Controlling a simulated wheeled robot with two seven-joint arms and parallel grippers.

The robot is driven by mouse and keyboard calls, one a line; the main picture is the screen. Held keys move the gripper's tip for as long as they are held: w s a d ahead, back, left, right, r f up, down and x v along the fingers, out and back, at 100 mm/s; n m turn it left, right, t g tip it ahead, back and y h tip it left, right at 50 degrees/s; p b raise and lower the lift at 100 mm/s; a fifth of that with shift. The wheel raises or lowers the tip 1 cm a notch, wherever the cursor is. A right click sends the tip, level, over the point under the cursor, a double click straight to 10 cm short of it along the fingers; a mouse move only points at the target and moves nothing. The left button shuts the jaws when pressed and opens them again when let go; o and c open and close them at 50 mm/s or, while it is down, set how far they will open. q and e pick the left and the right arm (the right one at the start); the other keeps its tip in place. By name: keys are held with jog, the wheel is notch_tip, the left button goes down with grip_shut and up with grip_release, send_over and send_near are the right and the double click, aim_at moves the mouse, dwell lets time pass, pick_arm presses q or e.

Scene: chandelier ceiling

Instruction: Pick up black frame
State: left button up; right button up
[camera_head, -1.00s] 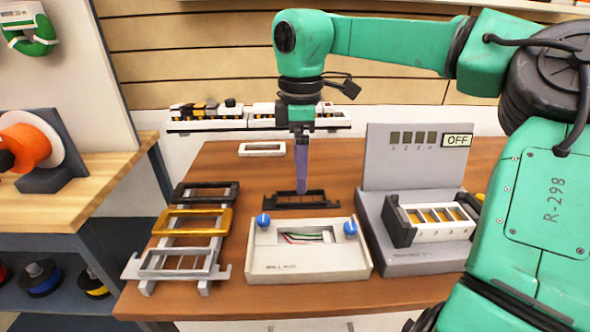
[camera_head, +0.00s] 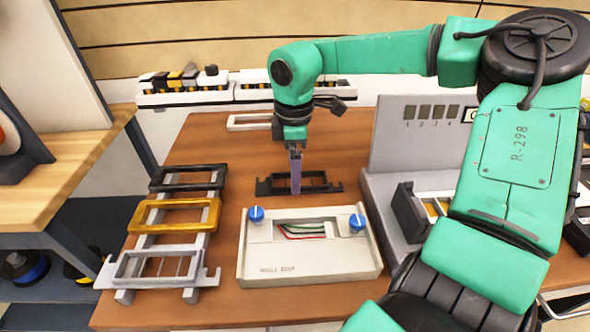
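A black frame (camera_head: 326,181) lies on the brown table behind the white box. Another black frame (camera_head: 188,178) lies at the far end of the rack on the left, behind a gold frame (camera_head: 176,214) and a silver frame (camera_head: 158,266). My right gripper (camera_head: 295,188) points down at the black frame behind the box, and its purple-grey finger overlaps the frame's middle. I see the fingers edge-on, so their gap and any contact with the frame are hidden. My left gripper is not in view.
A white box (camera_head: 310,258) with blue knobs stands just in front of the frame. A grey panel unit (camera_head: 411,146) stands to the right, partly behind my arm. A white frame (camera_head: 250,121) lies at the back of the table. Bare tabletop shows around the black frame.

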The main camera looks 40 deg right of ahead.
jog(key=shift+f, duration=1.05)
jog(key=shift+w+d, duration=0.1)
jog(key=shift+c, duration=0.3)
jog(key=c, duration=1.2)
pick_arm(q)
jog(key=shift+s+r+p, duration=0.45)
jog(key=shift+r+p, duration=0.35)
jog(key=shift+p, duration=0.2)
pick_arm(e)
notch_tip(320, 180, up, 20)
jog(key=shift+r, duration=0.1)
